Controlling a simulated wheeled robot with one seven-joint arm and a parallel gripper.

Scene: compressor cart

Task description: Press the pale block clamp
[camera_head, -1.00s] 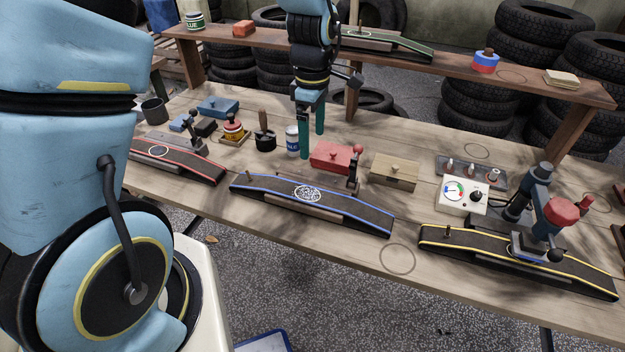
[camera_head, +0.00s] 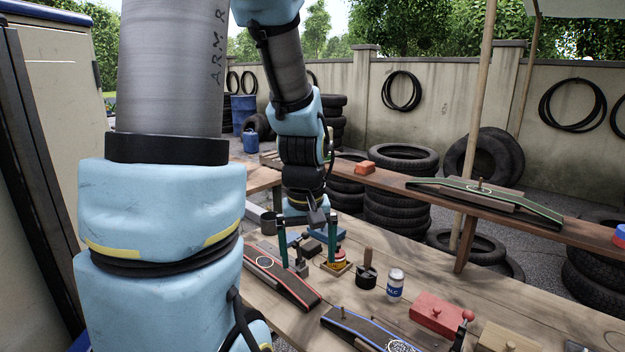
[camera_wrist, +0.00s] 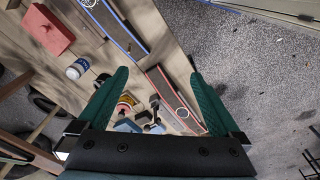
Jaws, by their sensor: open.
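My gripper (camera_head: 308,252) is open and empty, pointing down over the left part of the bench. Its two green fingers show at either side of the wrist view (camera_wrist: 158,92). A small dark lever clamp (camera_head: 299,266) stands beside the red-edged ramp (camera_head: 273,272), below and between the fingers in the picture; it also shows in the wrist view (camera_wrist: 155,112). Another clamp with a red knob (camera_head: 463,326) stands between a red block (camera_head: 437,314) and a pale wooden block (camera_head: 506,341). I cannot tell which clamp belongs to a pale block.
A blue-edged ramp (camera_head: 365,332) lies in front. A raised shelf (camera_head: 400,188) runs along the back.

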